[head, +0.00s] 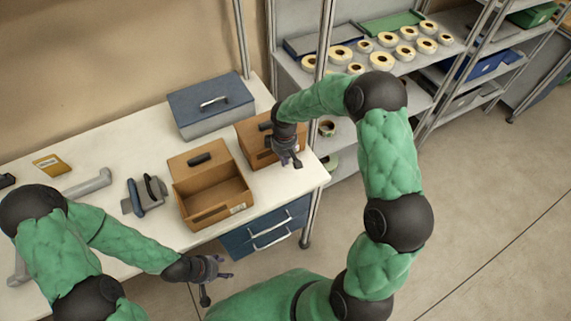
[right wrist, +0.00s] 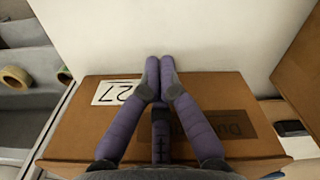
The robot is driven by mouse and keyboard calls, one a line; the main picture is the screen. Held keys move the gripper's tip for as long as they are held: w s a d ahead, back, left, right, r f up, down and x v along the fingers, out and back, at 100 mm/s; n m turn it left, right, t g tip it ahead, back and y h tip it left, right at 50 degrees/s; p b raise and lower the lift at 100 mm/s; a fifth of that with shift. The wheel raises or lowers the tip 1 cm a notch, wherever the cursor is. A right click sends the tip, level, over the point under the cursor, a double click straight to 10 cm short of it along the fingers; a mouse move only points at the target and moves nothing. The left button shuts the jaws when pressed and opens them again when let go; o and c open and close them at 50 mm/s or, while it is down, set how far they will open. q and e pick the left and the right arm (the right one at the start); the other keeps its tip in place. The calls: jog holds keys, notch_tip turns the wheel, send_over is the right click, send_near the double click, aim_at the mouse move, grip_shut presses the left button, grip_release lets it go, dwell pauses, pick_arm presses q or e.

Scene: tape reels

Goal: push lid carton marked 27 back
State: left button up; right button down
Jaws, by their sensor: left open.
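The brown carton marked 27 (head: 254,150) stands on the white table near its right end. In the right wrist view the carton (right wrist: 75,135) fills the lower middle, with its white label 27 upside down beside a dark printed panel. My right gripper (head: 293,160) is at the carton's front right. In the right wrist view its purple fingers (right wrist: 159,72) are together with nothing between them, crossing the carton's face; I cannot tell whether they touch it. My left gripper (head: 217,283) is open and empty, in front of the table edge.
A second brown carton (head: 205,214), open at the top, stands left of the marked one. A blue-grey box (head: 211,106) is behind. A grey tool (head: 146,194) lies farther left. Shelves with tape reels (head: 341,54) stand at the right.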

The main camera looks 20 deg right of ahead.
jog(key=shift+w+a, duration=0.2)
jog(key=shift+w, duration=2.35)
jog(key=shift+s+d, duration=0.2)
jog(key=shift+s, duration=1.85)
notch_tip(320, 180, up, 10)
jog(key=p, duration=0.6)
